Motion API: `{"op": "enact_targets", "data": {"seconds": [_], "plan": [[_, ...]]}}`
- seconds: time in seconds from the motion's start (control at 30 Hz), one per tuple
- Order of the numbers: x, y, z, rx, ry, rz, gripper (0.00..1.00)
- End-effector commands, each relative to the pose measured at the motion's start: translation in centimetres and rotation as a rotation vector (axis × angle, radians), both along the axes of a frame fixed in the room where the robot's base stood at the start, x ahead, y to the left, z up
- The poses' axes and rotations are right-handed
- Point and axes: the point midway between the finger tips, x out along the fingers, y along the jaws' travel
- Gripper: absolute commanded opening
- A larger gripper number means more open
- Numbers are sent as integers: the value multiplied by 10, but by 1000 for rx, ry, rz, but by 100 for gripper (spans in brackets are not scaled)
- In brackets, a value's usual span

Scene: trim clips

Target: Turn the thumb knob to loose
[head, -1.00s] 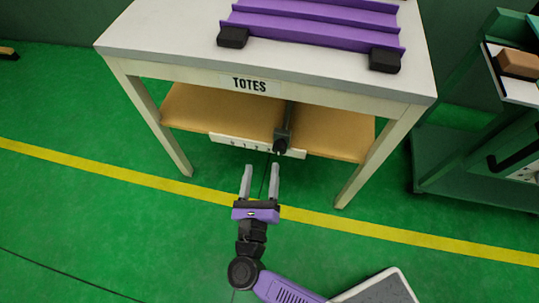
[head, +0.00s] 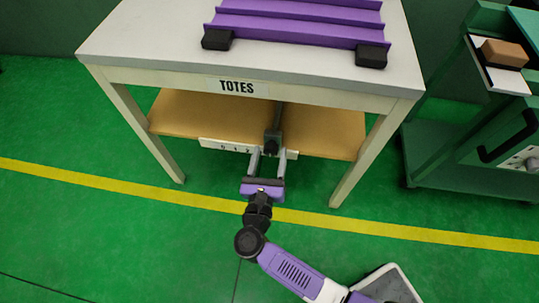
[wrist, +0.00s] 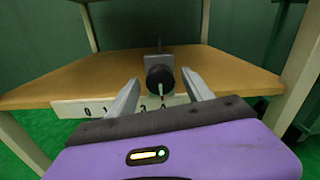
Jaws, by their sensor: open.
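The thumb knob (wrist: 160,80) is a black round knob with a pale pointer mark at its lower part, at the front of a grey bar above a white numbered strip (wrist: 75,108). In the head view the knob (head: 271,147) sits at the front edge of the table's lower shelf. My gripper (head: 268,152) is open, its two grey fingers pointing at the knob. In the wrist view the fingers of my gripper (wrist: 160,82) reach to either side of the knob, with a gap on each side. I cannot tell how deep the tips reach. Part of the strip is hidden behind my gripper.
The table (head: 130,52) marked TOTES carries a purple ribbed rack (head: 300,28) with black feet. The wooden lower shelf (head: 185,110) lies under the tabletop, between the legs. A green cart (head: 455,140) stands at the right.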

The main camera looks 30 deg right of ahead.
Motion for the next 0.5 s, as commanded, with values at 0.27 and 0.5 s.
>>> {"op": "enact_targets", "data": {"seconds": [0.27, 0.5], "plan": [[0, 0, 0, 0, 0, 0, 48], [0, 0, 0, 0, 0, 0, 1]]}}
